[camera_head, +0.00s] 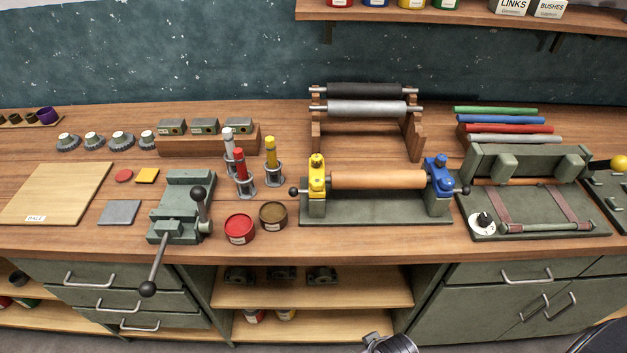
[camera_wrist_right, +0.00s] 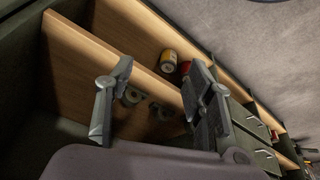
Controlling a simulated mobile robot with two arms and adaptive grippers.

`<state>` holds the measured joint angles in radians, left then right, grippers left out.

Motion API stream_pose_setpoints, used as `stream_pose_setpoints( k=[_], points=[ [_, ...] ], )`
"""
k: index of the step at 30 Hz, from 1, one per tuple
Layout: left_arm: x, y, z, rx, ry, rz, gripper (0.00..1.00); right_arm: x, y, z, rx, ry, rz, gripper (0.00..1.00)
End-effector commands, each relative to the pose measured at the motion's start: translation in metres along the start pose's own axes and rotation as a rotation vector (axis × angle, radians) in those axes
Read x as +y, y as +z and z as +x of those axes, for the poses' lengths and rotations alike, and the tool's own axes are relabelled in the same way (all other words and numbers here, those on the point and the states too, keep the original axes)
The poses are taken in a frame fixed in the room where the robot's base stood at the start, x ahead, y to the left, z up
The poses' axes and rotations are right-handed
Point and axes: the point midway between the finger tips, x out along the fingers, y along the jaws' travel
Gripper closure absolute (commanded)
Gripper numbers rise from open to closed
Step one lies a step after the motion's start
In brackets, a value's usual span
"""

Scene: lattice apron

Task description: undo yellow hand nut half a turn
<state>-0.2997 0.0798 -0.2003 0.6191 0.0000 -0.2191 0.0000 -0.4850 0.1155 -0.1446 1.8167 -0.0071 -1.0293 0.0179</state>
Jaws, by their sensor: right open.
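The yellow hand nut (camera_head: 317,160) sits on top of the yellow bearing block (camera_head: 317,184), at the left end of a copper-coloured roller (camera_head: 378,180) in a green stand. Nothing touches it, and its turn angle is too small to read. A blue block with a blue nut (camera_head: 437,162) holds the roller's right end. My right gripper (camera_wrist_right: 160,72) is open and empty in the right wrist view, facing the shelves under the bench. A grey part of my right arm shows at the bottom of the head view. My left gripper is not in view.
Red and brown tins (camera_head: 239,229) and upright tubes stand left of the roller stand (camera_head: 375,212). A rack with two rollers (camera_head: 365,108) stands behind it. A green press (camera_head: 181,205) with ball-ended levers is farther left. The lower shelf (camera_head: 310,291) holds dark housings.

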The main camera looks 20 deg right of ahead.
Motion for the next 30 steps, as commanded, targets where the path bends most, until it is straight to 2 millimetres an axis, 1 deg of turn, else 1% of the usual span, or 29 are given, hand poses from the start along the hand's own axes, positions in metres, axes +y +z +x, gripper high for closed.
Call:
stream_pose_setpoints(
  k=[1, 5, 8, 9, 12, 15, 18, 21, 25, 27, 30],
  points=[
    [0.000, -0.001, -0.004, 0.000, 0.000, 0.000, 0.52, 0.004, -0.015, -0.022, 0.035, 0.008, 0.004, 0.52],
    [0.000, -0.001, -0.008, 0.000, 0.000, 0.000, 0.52, 0.016, -0.051, -0.071, 0.146, 0.031, 0.023, 0.52],
    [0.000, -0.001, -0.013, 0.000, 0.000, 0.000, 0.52, 0.029, -0.090, -0.116, 0.307, 0.057, 0.041, 0.52],
    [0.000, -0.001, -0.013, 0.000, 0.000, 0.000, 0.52, 0.035, -0.107, -0.132, 0.393, 0.066, 0.050, 0.52],
    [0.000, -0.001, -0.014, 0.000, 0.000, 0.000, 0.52, 0.044, -0.137, -0.156, 0.559, 0.073, 0.060, 0.52],
    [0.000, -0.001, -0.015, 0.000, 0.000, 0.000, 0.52, 0.049, -0.162, -0.177, 0.716, 0.066, 0.059, 0.52],
    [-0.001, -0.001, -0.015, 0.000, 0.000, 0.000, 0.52, 0.052, -0.182, -0.198, 0.874, 0.046, 0.049, 0.52],
    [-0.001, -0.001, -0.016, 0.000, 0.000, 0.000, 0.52, 0.051, -0.197, -0.219, 1.027, 0.010, 0.029, 0.52],
    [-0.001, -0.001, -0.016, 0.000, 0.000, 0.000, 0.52, 0.047, -0.207, -0.241, 1.180, -0.046, 0.002, 0.52],
    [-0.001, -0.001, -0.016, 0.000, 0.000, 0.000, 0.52, 0.045, -0.209, -0.249, 1.231, -0.068, -0.010, 0.52],
    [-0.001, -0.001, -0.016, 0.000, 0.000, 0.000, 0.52, 0.043, -0.211, -0.256, 1.272, -0.087, -0.019, 0.52]
  ],
)
